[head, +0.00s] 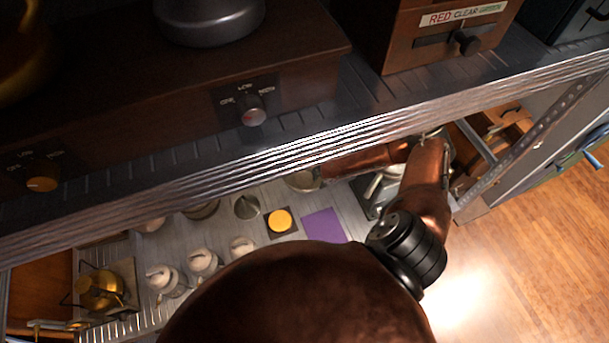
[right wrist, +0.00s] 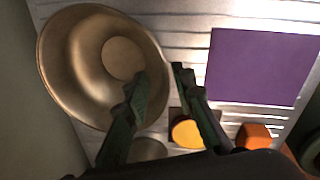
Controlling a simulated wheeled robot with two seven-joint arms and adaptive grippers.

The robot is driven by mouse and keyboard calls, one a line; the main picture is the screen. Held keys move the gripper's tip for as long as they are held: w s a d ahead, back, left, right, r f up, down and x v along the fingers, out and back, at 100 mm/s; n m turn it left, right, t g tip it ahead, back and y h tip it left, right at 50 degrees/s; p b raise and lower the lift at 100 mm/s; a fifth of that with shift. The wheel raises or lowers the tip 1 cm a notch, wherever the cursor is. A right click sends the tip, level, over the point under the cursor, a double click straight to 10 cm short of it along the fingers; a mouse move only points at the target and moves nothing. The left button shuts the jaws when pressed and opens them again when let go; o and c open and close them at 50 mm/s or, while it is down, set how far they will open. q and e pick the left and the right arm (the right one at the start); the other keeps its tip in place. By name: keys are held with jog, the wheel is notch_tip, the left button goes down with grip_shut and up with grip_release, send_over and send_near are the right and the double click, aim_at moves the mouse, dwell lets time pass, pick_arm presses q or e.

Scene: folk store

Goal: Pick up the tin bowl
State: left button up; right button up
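The tin bowl (right wrist: 85,60) is a wide, round, dull metal bowl with a flat inner base, at the left of the right wrist view. In the head view only part of the bowl (head: 303,181) shows, below the shelf edge. My right gripper (right wrist: 158,74) is open. In the right wrist view its left finger overlaps the bowl's inside and its right finger is outside the rim. I cannot tell whether either finger touches it. In the head view my right arm reaches under the upper shelf and hides the fingers. My left gripper is not in view.
A purple square (head: 323,225) and a yellow round item (head: 280,221) lie on the slatted lower shelf near the bowl. Several white cups stand farther left, with a brass object (head: 100,289) at far left. The upper shelf edge (head: 300,145) runs above the arm.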

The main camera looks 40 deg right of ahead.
aim_at(317, 187)
jog(key=shift+w+a+f+p, duration=0.1)
jog(key=shift+f+p, duration=0.1)
jog(key=shift+f, duration=0.8)
jog(key=shift+w+d+f+p, duration=0.1)
jog(key=shift+w+f+p, duration=0.1)
jog(key=shift+f, duration=0.8)
jog(key=shift+w+a+f+p, duration=0.1)
jog(key=shift+f+p, duration=0.1)
jog(key=shift+f, duration=0.8)
jog(key=shift+c, duration=0.4)
grip_shut()
jog(key=shift+s, duration=0.1)
